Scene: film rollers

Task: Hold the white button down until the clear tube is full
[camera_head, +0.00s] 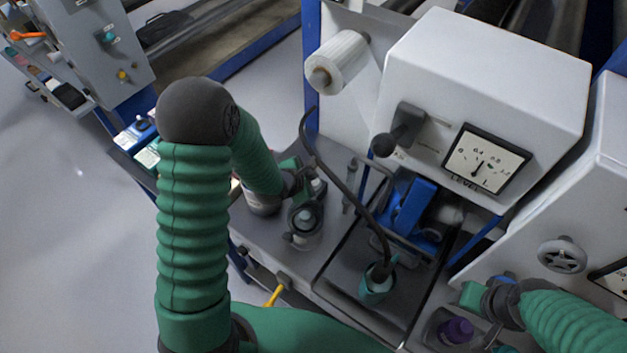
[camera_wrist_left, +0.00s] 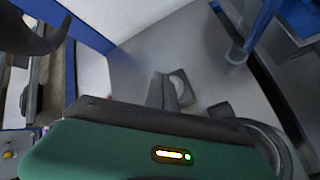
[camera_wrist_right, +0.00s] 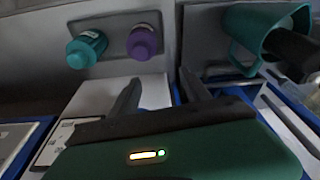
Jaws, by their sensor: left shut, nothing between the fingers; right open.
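In the left wrist view, a pale round piece (camera_wrist_left: 179,83) on a small grey block looks like the white button. My left gripper (camera_wrist_left: 157,86) is shut with nothing in it, its fingertips right beside that block; I cannot tell whether they touch it. In the head view my left gripper (camera_head: 314,190) is partly hidden by its own wrist. A bluish upright tube (camera_wrist_left: 245,40), likely the clear tube, stands to the right in the left wrist view; its fill cannot be made out. My right gripper (camera_wrist_right: 160,98) is open and empty, below a purple bottle (camera_wrist_right: 142,41) and a teal bottle (camera_wrist_right: 86,48).
A white machine box (camera_head: 480,70) with a level dial (camera_head: 486,160) and a black-knobbed lever (camera_head: 400,132) stands behind the bench. A black hose (camera_head: 345,190) runs down into a teal jug (camera_head: 376,284). A white roll (camera_head: 338,62) hangs at the back.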

